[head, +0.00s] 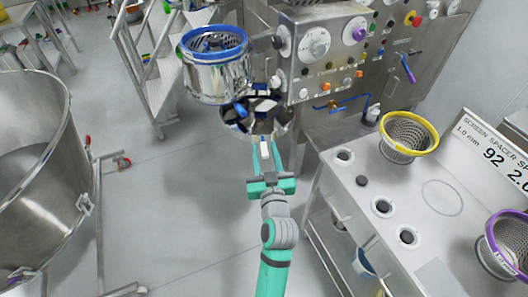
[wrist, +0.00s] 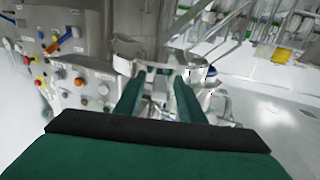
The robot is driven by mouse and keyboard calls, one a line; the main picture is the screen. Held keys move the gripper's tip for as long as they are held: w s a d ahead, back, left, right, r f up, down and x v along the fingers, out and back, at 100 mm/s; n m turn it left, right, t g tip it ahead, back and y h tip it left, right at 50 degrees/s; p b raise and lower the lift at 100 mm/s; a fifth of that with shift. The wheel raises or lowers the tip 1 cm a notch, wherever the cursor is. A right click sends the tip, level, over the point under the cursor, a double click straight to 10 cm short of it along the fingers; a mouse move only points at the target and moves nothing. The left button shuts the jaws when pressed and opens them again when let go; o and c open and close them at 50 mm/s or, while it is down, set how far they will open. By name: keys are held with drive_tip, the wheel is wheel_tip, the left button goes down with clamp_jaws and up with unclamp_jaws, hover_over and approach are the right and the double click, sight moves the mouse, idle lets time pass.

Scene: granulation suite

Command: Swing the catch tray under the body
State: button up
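The body (head: 215,80) is a shiny steel cylinder with a blue-ringed screen in its top, on the left side of the steel machine in the head view. The catch tray appears to be the round, mirror-like dish (head: 240,128) below and to the right of the body, offset from straight beneath it. My gripper (head: 264,145) points at the dish's near side. Its two green fingers stand apart in the wrist view (wrist: 160,75), with bright metal beyond them. A pale piece shows between the fingers in the head view; I cannot tell whether it is a tray handle or touches them.
The machine's control panel (head: 325,45) is right of the dish. A steel bench (head: 345,185) on the right carries a yellow-rimmed screen (head: 408,135) and a purple-rimmed screen (head: 508,245). A large steel bin (head: 35,180) is at left, with steps (head: 160,85) behind. Floor is clear between.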

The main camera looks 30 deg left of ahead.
drive_tip(key=v, duration=1)
drive_tip(key=shift+s+d, duration=0.25)
drive_tip(key=shift+s, duration=0.1)
